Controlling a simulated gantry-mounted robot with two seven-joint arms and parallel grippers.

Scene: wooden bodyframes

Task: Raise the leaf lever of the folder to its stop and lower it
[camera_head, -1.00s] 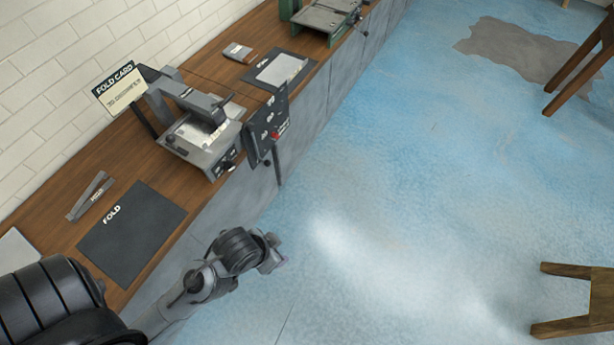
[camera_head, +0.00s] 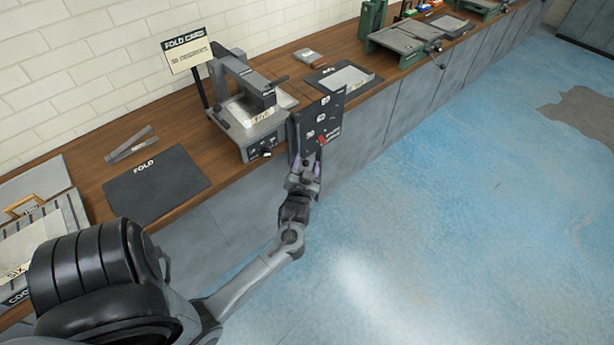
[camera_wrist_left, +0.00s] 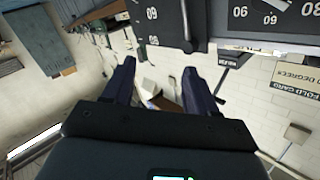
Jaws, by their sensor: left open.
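The folder (camera_head: 247,117) is a grey bench machine standing at the bench edge beside the fold card. A dark panel with white markings and a red pointer (camera_head: 321,139) stands upright at its right front side. My left gripper (camera_head: 304,168) is at the lower part of this panel, and I cannot tell whether it touches it. In the left wrist view the open, empty jaws (camera_wrist_left: 158,88) lie below the dark panel with its angle numbers (camera_wrist_left: 262,16). I cannot pick out the leaf lever clearly. My right gripper is not in view.
The fold card (camera_head: 188,54) stands on a post behind the folder. A dark FOLD mat (camera_head: 157,187) lies left of it, and another mat with a pale sheet (camera_head: 346,78) lies to its right. Green machines (camera_head: 403,42) stand farther along the bench. The floor in front is clear.

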